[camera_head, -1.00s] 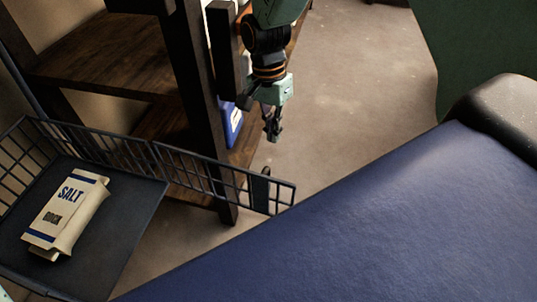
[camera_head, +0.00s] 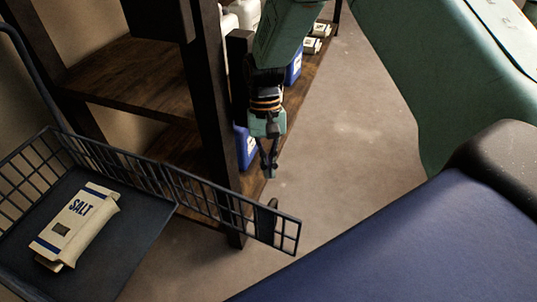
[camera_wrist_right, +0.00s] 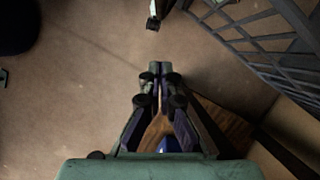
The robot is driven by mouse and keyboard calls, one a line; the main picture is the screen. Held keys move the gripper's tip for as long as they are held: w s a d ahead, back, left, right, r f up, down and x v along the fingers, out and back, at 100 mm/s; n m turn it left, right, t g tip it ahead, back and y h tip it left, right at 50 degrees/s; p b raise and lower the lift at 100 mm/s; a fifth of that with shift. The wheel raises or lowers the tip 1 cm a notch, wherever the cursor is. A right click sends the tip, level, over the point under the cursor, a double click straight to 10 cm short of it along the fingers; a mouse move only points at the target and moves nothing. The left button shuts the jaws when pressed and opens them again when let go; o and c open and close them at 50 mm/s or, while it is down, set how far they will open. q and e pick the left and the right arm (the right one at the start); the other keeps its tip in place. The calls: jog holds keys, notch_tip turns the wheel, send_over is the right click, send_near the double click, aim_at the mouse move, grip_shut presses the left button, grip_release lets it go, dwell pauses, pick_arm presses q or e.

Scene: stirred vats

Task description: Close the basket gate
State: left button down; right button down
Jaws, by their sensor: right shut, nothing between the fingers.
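The wire basket (camera_head: 22,170) is at the left in the head view, with a flat dark floor. A white and blue salt pack (camera_head: 78,225) lies in it. The mesh gate (camera_head: 220,205) stands open, reaching right past the basket floor's edge, with a dark upright handle (camera_head: 271,216) near its free end. My right gripper (camera_head: 269,172) points down, shut and empty, above and beyond the gate's free end, apart from it. The right gripper (camera_wrist_right: 160,72) also shows in the wrist view, with dark mesh (camera_wrist_right: 265,40) at upper right. My left gripper is out of view.
A dark wooden shelf (camera_head: 130,72) stands behind the basket; its post (camera_head: 218,110) rises close behind the gate. Blue containers (camera_head: 246,148) stand on its low board near my right gripper. Bare floor (camera_head: 350,130) lies right of the gripper.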

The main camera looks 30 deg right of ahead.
jog(key=s+a+f+b, duration=0.1)
jog(key=s+a+f, duration=0.1)
jog(key=s, duration=0.3)
jog(key=shift+f, duration=0.65)
jog(key=shift+s, duration=0.1)
jog(key=shift+s+a, duration=0.1)
jog(key=shift+a, duration=0.1)
